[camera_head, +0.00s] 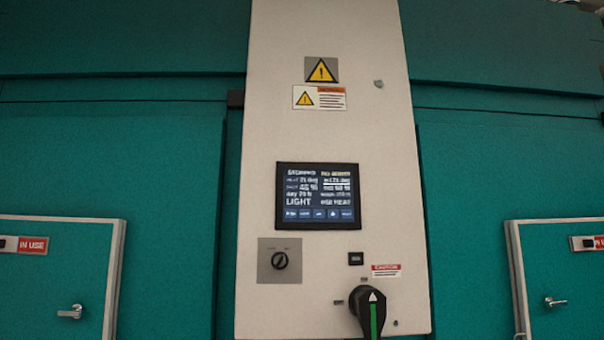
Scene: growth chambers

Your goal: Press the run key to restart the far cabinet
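A white control panel (325,135) stands upright in the middle of the view, between teal walls. Its dark touchscreen (318,196) is lit and shows two columns of small text, with "LIGHT" readable at lower left. The top left word looks like "STOPPED" but is blurred. A row of small blue keys runs along the screen's bottom edge. The leftmost key (291,214) seems to bear a play-like mark; its label is too small to read surely. Neither of my grippers is in view, and nothing covers the screen.
Below the screen are a small rotary switch (280,261) on a grey plate, a small black module (356,259) and a large black handle (372,312) with a green stripe. Doors with "IN USE" signs stand at left (60,275) and right (562,280).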

